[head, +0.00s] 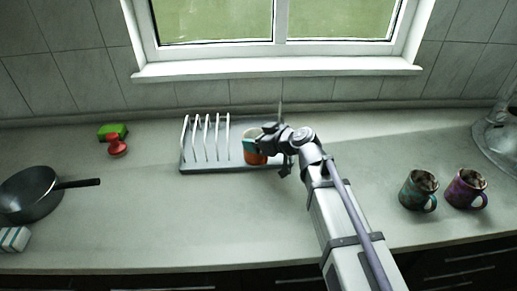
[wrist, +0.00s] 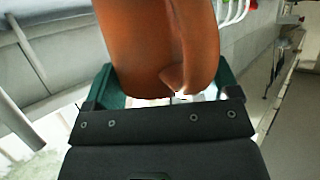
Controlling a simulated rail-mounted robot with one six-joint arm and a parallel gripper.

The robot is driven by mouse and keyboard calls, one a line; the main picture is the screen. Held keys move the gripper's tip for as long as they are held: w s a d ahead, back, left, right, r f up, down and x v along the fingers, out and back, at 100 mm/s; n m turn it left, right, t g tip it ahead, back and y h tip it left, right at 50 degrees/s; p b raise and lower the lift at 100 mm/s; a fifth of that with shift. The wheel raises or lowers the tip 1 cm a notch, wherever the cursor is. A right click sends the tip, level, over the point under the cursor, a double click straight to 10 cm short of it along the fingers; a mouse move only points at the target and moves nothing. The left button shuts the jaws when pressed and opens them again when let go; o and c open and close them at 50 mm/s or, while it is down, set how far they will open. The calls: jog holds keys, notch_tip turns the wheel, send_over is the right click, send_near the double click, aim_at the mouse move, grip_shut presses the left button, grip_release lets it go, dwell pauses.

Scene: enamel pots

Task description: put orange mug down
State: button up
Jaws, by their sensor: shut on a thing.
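The orange mug (head: 256,156) is at the right part of a dish rack (head: 183,169) on the counter, partly hidden by my gripper (head: 262,146). In the wrist view the mug (wrist: 140,45) fills the upper middle, with its handle (wrist: 203,45) toward the right. My gripper (wrist: 172,92) is shut on the mug, with a green finger on each side. I cannot tell whether the mug's base touches the rack tray.
A teal mug (head: 417,190) and a purple mug (head: 465,189) stand on the right of the counter. A dark pan (head: 30,192), a green sponge (head: 113,131) and a red object (head: 117,147) are at the left. The counter (head: 230,225) in front of the rack is clear.

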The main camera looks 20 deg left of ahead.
jog(key=shift+f+p, duration=0.25)
jog(key=shift+p, duration=0.05)
jog(key=shift+f, duration=0.25)
jog(key=o, duration=1.3)
jog(key=shift+r, duration=0.1)
jog(key=shift+d+r, duration=0.15)
jog(key=shift+r, duration=0.15)
jog(key=p+v, duration=0.4)
jog(key=v, duration=0.7)
jog(key=shift+s+d+p, duration=0.2)
jog(key=shift+d+p, duration=0.1)
jog(key=shift+d, duration=0.1)
